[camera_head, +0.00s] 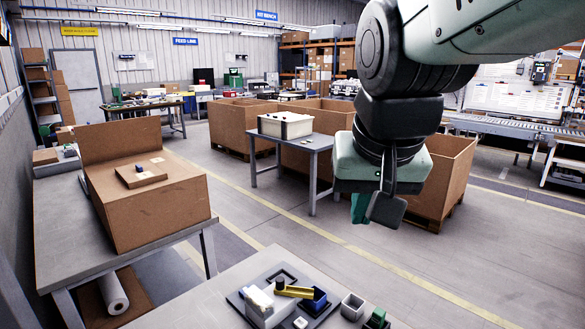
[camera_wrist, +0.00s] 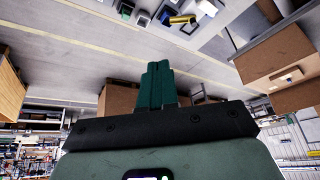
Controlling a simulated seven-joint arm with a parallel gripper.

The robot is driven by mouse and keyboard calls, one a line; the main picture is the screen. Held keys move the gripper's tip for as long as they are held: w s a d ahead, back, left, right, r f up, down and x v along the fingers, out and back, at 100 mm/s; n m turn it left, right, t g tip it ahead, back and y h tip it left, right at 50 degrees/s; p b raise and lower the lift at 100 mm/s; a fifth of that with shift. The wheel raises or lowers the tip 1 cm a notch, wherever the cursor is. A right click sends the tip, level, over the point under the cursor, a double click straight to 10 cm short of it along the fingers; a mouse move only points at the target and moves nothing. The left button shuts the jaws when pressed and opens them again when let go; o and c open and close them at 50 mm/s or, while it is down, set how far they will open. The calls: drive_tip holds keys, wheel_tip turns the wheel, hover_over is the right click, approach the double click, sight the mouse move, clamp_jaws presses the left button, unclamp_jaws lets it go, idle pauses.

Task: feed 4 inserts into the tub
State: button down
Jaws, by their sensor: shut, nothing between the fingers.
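My gripper (camera_head: 361,208) hangs in the air over the floor, beyond the near table, its green fingers shut and empty. The shut fingers also show in the wrist view (camera_wrist: 157,84). On the near table, a small grey open tub (camera_head: 352,306) stands right of a dark tray (camera_head: 238,299). A small blue container (camera_head: 316,301) and a white block (camera_head: 262,305) sit on the tray. A yellow piece (camera_head: 296,291) with a black knob lies across them. A dark box with a green part (camera_head: 377,319) is at the table's front right. No insert can be told for certain.
A white crate (camera_head: 285,126) stands on a small table in the middle. A large cardboard box (camera_head: 150,205) covers much of the left bench. Large brown bins (camera_head: 455,170) stand behind my gripper. The floor between the tables is clear.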

drive_tip(key=s+d+f+n, duration=0.1)
drive_tip(key=s+d+f, duration=0.1)
drive_tip(key=s, duration=0.8)
drive_tip(key=shift+s, duration=0.35)
drive_tip(key=shift+w, duration=0.15)
idle(1.2)
drive_tip(key=w+a+f+h, duration=0.1)
drive_tip(key=w+a+f, duration=0.1)
drive_tip(key=w, duration=0.7)
drive_tip(key=w+a+f+h, duration=0.1)
drive_tip(key=w+a, duration=0.1)
drive_tip(key=w, duration=0.7)
drive_tip(key=w+a+f+h, duration=0.1)
drive_tip(key=w+a+f, duration=0.15)
drive_tip(key=w, duration=0.65)
drive_tip(key=w+a+f+t, duration=0.1)
drive_tip(key=w+a+f, duration=0.3)
drive_tip(key=a+f, duration=0.2)
drive_tip(key=w+a+f+n+h, duration=0.1)
drive_tip(key=w+a+f, duration=0.4)
drive_tip(key=f, duration=0.6)
drive_tip(key=w+a+f+n+t+h, duration=0.1)
drive_tip(key=w+a+f, duration=0.3)
drive_tip(key=a+f, duration=0.4)
drive_tip(key=shift+w+f+t, duration=0.3)
drive_tip(key=shift+w+f, duration=0.1)
drive_tip(key=shift+a+f, duration=0.1)
drive_tip(key=shift+f, duration=0.05)
